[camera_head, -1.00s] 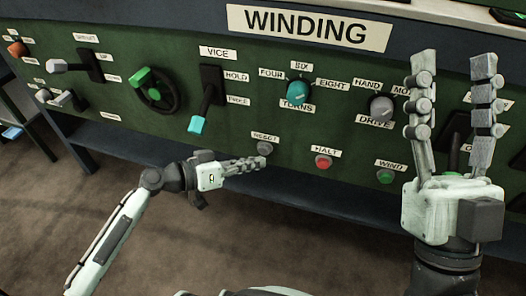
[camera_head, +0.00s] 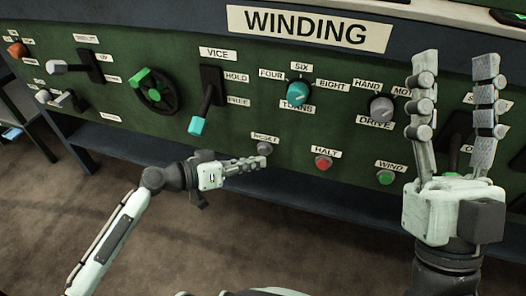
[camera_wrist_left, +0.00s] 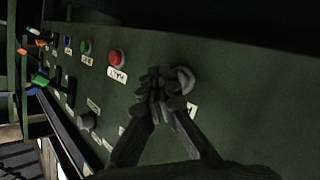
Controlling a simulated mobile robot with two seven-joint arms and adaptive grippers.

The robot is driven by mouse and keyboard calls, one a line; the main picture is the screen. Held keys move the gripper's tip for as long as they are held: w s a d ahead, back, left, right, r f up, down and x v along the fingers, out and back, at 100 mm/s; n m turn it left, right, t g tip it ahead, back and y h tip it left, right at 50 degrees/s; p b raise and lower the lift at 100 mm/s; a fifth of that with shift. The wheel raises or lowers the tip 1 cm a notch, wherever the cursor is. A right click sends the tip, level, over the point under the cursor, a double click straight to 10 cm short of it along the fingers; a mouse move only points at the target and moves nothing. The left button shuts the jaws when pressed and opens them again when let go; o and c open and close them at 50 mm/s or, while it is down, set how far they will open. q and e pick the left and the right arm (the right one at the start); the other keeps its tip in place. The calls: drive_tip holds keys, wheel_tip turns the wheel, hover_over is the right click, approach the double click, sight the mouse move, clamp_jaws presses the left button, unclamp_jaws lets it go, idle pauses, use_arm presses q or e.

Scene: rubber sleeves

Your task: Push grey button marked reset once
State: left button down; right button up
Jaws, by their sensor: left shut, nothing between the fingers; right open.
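The grey button (camera_head: 264,148) sits low on the green panel under a label that reads roughly RESET. My left gripper (camera_head: 262,162) is shut and empty, with its fingertips just below and in front of the button in the head view. In the left wrist view the grey button (camera_wrist_left: 183,80) shows right beside the shut fingertips (camera_wrist_left: 158,82). I cannot tell whether they touch it. My right gripper (camera_head: 455,62) is open and empty, pointing up in front of the panel's right part.
A red button (camera_head: 323,162) marked HALT and a green button (camera_head: 385,177) marked WIND lie right of the grey one. Above are a teal knob (camera_head: 298,93), a grey knob (camera_head: 381,107) and a teal-tipped lever (camera_head: 197,125). A green-handled wheel (camera_head: 155,92) is further left.

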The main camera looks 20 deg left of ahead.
use_arm(q)
drive_tip(key=shift+w, duration=0.2)
idle(0.4)
drive_tip(key=shift+w, duration=0.25)
drive_tip(key=shift+w+b, duration=0.3)
drive_tip(key=shift+w, duration=0.05)
idle(0.5)
drive_tip(key=shift+s, duration=0.8)
drive_tip(key=s, duration=0.5)
drive_tip(key=shift+a, duration=0.1)
idle(0.3)
idle(0.7)
